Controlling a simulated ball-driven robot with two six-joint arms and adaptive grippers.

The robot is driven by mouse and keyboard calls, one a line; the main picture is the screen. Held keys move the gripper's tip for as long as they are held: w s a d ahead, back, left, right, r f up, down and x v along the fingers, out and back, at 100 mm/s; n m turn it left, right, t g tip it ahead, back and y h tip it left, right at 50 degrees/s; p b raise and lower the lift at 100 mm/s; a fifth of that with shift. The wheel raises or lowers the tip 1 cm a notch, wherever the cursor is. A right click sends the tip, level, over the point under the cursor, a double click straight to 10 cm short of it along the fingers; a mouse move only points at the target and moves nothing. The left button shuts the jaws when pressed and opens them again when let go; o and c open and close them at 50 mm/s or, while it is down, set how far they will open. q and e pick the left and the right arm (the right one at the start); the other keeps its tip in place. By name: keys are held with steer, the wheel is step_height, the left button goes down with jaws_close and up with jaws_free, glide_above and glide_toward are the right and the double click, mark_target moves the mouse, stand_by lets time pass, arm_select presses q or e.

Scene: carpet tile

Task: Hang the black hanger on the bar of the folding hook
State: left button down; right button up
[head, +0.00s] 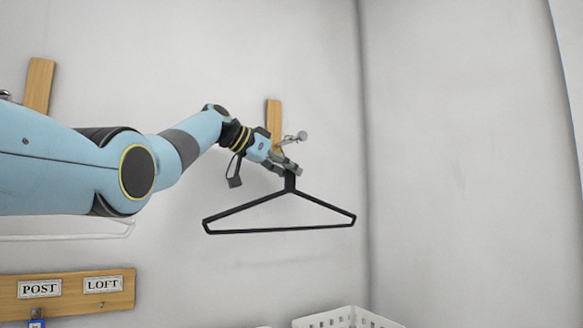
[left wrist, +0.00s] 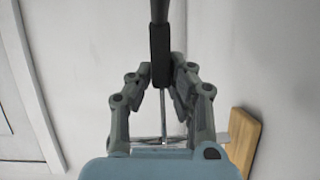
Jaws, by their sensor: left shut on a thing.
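The black hanger (head: 280,230) hangs level below my left gripper (head: 293,168) in the head view. My left gripper is shut on the neck of the hanger, just under its hook. In the left wrist view the dark neck (left wrist: 160,55) sits between the fingertips of my left gripper (left wrist: 162,78), and a thin metal rod runs down between the fingers. The folding hook (head: 296,137) is a metal bar with a round end on a wooden board (head: 274,115), just behind and above the gripper. Whether the hanger's hook touches the bar I cannot tell. My right gripper is not in view.
A white hanger (head: 75,236) hangs at the left behind my arm. A wooden board with POST and LOFT labels (head: 70,290) is at the lower left. A white basket (head: 345,318) stands at the bottom. The wall right of the black hanger is clear.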

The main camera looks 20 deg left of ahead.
arm_select(q)
steer(key=c, duration=1.2)
jaws_free()
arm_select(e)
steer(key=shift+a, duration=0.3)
arm_select(q)
steer(key=shift+s+a+r, duration=0.1)
steer(key=shift+s+a, duration=0.1)
steer(key=v, duration=1.1)
steer(key=shift+s+a+r, duration=0.1)
steer(key=shift+s, duration=0.1)
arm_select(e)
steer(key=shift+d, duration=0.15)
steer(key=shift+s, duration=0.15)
